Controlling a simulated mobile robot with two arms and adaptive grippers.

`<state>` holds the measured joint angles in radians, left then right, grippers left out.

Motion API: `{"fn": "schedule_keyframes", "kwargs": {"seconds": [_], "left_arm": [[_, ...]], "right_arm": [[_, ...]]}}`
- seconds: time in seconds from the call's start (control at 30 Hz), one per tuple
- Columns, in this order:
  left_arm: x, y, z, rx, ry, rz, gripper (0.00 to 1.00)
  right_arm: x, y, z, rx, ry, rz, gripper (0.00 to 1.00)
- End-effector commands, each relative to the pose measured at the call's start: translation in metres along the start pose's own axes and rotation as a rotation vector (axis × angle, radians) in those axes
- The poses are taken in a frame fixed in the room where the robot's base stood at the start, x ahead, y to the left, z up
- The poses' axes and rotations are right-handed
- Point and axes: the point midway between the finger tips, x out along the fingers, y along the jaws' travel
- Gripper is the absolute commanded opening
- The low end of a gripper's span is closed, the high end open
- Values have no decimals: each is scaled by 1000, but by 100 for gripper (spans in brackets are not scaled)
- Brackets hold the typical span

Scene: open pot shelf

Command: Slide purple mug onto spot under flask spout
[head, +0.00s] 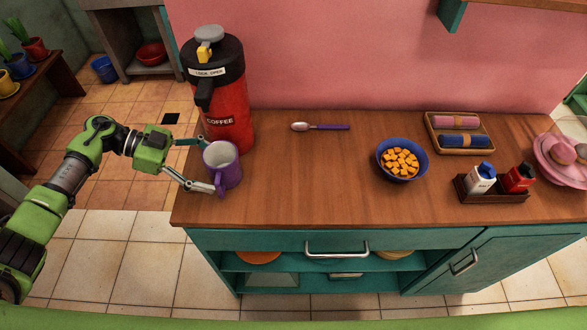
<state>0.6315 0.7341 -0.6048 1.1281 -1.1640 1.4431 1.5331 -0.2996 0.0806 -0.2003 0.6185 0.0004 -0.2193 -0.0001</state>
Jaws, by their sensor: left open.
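The purple mug (225,177) stands upright on the left end of the wooden counter, its pale inside showing from above. The red coffee flask (231,118) with a black top stands behind it, its black spout (203,93) pointing toward the front left. The mug is just in front of the flask. My left gripper (205,165) is open at the mug's left side, one finger behind it near the flask and one in front of it. I cannot tell whether the fingers touch the mug. The spot under the spout is not clearly visible. My right gripper is not in view.
A spoon (320,127) with a purple handle lies to the right on the counter (300,185). Further right are a blue bowl of orange cubes (402,162), a tray of rolled cloths (460,134) and a shaker caddy (492,190). The counter between mug and bowl is clear.

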Motion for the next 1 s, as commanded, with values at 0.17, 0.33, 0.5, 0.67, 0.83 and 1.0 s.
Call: {"fn": "schedule_keyframes", "kwargs": {"seconds": [0.17, 0.33, 0.5, 0.67, 0.83, 1.0], "left_arm": [[-22, -2, 0, 0, -1, -7, 77], [-59, -1, 0, 0, -2, -6, 77], [-92, 0, 0, -1, -2, -4, 77], [-112, 0, 1, -1, -2, -2, 77], [-119, 1, 1, -1, -1, -1, 77], [-120, 1, 1, -1, -1, -1, 77]], "right_arm": [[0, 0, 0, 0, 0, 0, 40], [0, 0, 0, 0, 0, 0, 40], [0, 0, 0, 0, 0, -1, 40], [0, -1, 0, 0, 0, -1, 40], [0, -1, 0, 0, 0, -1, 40], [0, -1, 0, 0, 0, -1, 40]]}}
